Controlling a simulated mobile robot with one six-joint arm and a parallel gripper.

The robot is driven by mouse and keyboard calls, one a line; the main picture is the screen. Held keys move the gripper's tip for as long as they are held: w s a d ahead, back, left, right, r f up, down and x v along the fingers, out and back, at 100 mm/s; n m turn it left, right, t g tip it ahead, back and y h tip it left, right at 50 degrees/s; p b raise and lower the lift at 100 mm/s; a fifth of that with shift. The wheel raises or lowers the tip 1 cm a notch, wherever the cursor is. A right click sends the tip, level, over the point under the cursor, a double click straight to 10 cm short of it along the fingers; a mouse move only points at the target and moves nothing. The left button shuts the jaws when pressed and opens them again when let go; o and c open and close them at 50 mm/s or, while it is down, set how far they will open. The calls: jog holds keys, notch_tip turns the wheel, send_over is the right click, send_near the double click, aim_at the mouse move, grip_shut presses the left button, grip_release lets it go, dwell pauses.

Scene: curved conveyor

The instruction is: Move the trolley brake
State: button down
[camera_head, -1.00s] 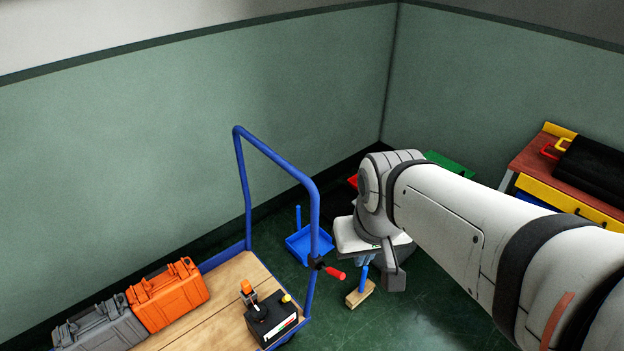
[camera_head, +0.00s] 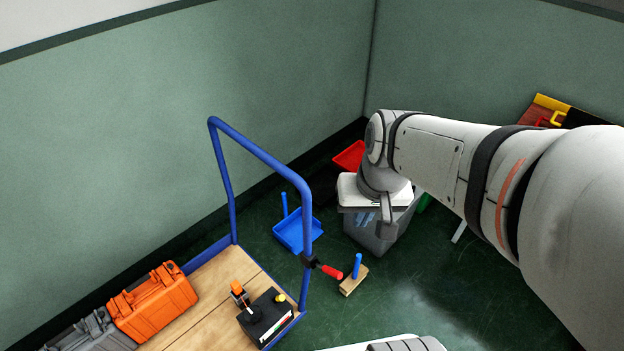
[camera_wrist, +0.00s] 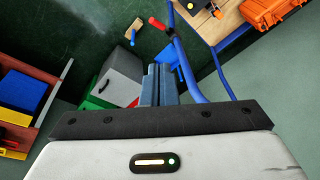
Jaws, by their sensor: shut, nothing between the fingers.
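The trolley (camera_head: 216,261) has a blue tubular push handle and a wooden deck. Its brake, a red-gripped lever on a black clamp (camera_head: 330,271), juts rightward from the handle's near upright. The red grip (camera_wrist: 157,23) also shows near the top of the wrist view, with the blue handle running beside it. My gripper (camera_head: 365,219) is above and right of the brake in the head view, apart from it. Its blue fingers (camera_wrist: 160,70) are together and empty, pointing up the wrist picture, with the brake beyond their tips.
An orange case (camera_head: 152,302), a grey case (camera_head: 92,332) and a black battery-like box (camera_head: 265,318) sit on the deck. A blue dustpan (camera_head: 298,232) and a wooden brush (camera_head: 353,280) lie on the floor by the handle. A grey bin (camera_head: 370,238) stands behind my gripper.

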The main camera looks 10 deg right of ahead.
jog(key=w+a+f+m+g+y+b, duration=0.1)
jog(key=w+f+m+y, duration=0.1)
jog(key=w+f+m, duration=0.9)
jog(key=m, duration=0.2)
send_over(332, 272)
jog(key=d, duration=0.1)
notch_tip(332, 272, down, 13)
notch_tip(332, 272, down, 9)
jog(key=d+m+g+b, duration=0.1)
jog(key=d+m, duration=0.1)
jog(key=m, duration=0.1)
jog(key=shift+w+r+m, duration=0.2)
jog(key=shift+w+m, duration=0.05)
jog(key=shift+m, duration=0.15)
jog(key=shift+d+f+b, duration=0.1)
jog(key=shift+b, duration=0.2)
jog(key=b+x, duration=0.6)
jog(key=shift+s+a+f, duration=0.15)
jog(key=shift+a+f, duration=0.1)
jog(key=shift+f, duration=0.15)
